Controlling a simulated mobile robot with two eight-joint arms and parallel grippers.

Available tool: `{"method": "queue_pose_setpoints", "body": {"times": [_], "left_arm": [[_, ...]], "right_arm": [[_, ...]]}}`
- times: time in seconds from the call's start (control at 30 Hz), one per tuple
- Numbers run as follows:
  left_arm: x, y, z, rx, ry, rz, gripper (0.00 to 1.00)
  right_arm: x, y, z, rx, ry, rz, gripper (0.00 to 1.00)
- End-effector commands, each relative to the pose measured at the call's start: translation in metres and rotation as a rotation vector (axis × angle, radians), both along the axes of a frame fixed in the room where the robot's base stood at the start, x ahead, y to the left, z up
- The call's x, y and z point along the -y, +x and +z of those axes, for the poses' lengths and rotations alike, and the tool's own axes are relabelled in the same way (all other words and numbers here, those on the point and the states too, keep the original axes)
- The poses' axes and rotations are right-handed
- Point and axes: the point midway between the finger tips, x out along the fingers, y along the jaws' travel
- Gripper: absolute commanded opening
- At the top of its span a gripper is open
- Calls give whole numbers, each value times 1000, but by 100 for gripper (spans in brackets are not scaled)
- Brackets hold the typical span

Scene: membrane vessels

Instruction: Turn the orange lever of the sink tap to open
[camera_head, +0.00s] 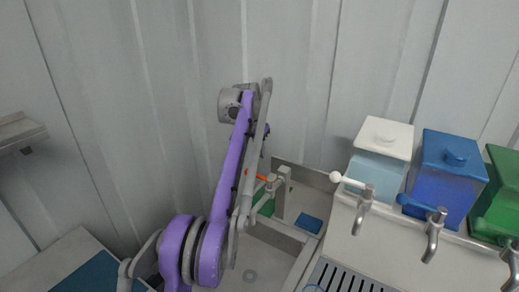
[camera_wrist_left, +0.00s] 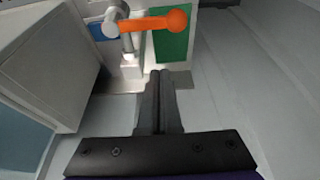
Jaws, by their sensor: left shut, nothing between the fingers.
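The orange lever (camera_head: 255,175) sits on the grey sink tap (camera_head: 281,192), partly hidden behind my left arm in the head view. In the left wrist view the orange lever (camera_wrist_left: 154,23) lies roughly across the picture, its round knob at the right end, on the grey tap (camera_wrist_left: 116,20). My left gripper (camera_wrist_left: 160,74) is shut and empty. Its fingertips point toward the tap and appear just below the lever in that view, with no clear contact. In the head view the gripper is mostly hidden by my purple arm. My right gripper is not in view.
The sink (camera_head: 250,276) lies under the tap, with a blue patch (camera_head: 308,223) and a green patch (camera_head: 267,207) near it. White, blue (camera_head: 447,175) and green vessels with taps stand on a counter at right. A corrugated wall (camera_head: 300,75) rises close behind.

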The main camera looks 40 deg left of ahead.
Motion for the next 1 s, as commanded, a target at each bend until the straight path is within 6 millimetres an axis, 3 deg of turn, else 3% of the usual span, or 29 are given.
{"method": "queue_pose_setpoints", "body": {"times": [0.03, 0.23, 0.53, 1.0], "left_arm": [[0, 3, -15, -2, 0, -1, 0], [-2, 18, -55, -1, 1, -1, 0], [2, -16, -51, 0, 1, 1, 0], [3, -22, -50, 1, 1, 0, 0]], "right_arm": [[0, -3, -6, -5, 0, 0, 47], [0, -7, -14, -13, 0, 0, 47], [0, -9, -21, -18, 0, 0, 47], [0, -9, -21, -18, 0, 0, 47]]}}
